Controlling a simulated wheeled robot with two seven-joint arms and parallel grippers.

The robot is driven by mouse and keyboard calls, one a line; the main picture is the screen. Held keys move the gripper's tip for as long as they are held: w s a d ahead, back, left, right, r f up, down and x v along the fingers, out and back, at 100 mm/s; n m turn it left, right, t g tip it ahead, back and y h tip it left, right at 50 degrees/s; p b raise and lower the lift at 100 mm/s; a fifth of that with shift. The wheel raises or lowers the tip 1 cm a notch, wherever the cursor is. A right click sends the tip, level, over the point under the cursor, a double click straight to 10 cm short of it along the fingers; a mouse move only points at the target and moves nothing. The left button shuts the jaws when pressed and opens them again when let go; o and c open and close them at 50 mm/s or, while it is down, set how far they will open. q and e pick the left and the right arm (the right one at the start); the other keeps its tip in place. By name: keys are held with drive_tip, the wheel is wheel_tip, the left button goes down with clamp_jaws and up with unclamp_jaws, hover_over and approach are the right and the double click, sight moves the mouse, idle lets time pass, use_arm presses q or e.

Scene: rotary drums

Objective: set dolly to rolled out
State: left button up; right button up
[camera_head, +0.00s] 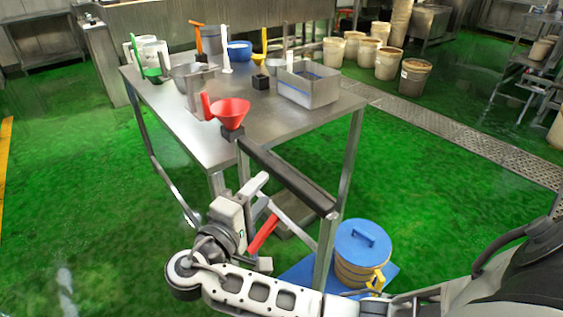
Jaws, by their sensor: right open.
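A drum (352,272) with a blue lid (364,242) and a yellow handle stands on the floor by the table's front right leg. A flat blue platform (391,272), which looks like the dolly, shows around its base; its wheels cannot be seen. My right gripper (262,197) is open at the front of the table, left of the drum and apart from it. A red bar-like handle (263,234) shows just below the gripper; I cannot tell whether they touch. My right arm hides part of the platform's front. My left gripper is out of view.
The steel table (188,128) carries a red funnel (230,111), a steel bin (308,88), a blue bowl (239,49) and other tools. Its legs and a dark front rail (287,179) stand close to my gripper. Several buckets stand behind. Green floor is free at left and right.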

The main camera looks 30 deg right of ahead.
sight(283, 166)
drive_tip(key=p+x, duration=0.1)
drive_tip(key=x, duration=0.9)
drive_tip(key=shift+f, duration=0.1)
clamp_jaws()
